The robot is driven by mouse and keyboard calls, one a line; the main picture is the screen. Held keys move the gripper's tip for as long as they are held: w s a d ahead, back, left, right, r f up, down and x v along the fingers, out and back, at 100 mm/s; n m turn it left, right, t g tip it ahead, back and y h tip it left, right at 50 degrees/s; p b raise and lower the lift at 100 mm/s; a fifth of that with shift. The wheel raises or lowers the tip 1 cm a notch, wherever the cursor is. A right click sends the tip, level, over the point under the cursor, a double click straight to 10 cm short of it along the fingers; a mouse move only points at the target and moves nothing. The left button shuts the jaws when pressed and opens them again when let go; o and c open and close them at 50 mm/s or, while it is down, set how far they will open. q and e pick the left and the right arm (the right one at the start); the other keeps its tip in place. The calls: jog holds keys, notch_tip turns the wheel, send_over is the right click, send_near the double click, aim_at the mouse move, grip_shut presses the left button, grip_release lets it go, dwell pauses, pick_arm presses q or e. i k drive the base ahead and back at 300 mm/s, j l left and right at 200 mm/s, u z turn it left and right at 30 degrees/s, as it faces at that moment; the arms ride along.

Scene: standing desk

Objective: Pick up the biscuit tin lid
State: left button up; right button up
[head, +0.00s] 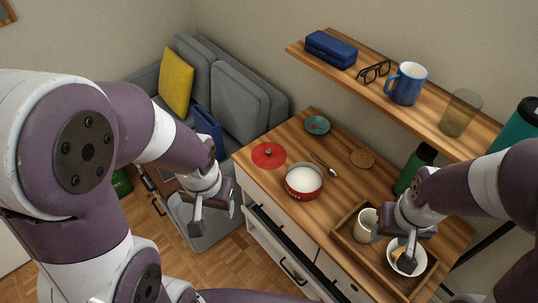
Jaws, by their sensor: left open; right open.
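The biscuit tin lid (262,160), a flat red disc with a small knob, lies on the wooden desktop near its left end. The red biscuit tin (304,190) with a pale interior stands just right of it, uncovered. My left gripper (214,212) is open and empty, off the desk's left front edge, lower left of the lid and apart from it. My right gripper (392,248) is open over the wooden tray at the desk's right, between a pale cup (364,226) and a white bowl (419,262); whether it touches either is unclear.
On the desktop (290,140) are a teal dish (317,125), a spoon (325,165), a cork coaster (362,159) and a green bottle (421,158). The tray (343,245) fills the right front. A shelf (360,92) with a blue mug (407,84) overhangs the back. A drawer front (270,232) protrudes below.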

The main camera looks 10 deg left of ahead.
aim_at(267, 156)
jog(key=i+j+z, duration=0.4)
jog(key=j, duration=0.25)
jog(key=i+j+z, duration=0.25)
jog(key=j, duration=0.15)
jog(key=k, duration=0.05)
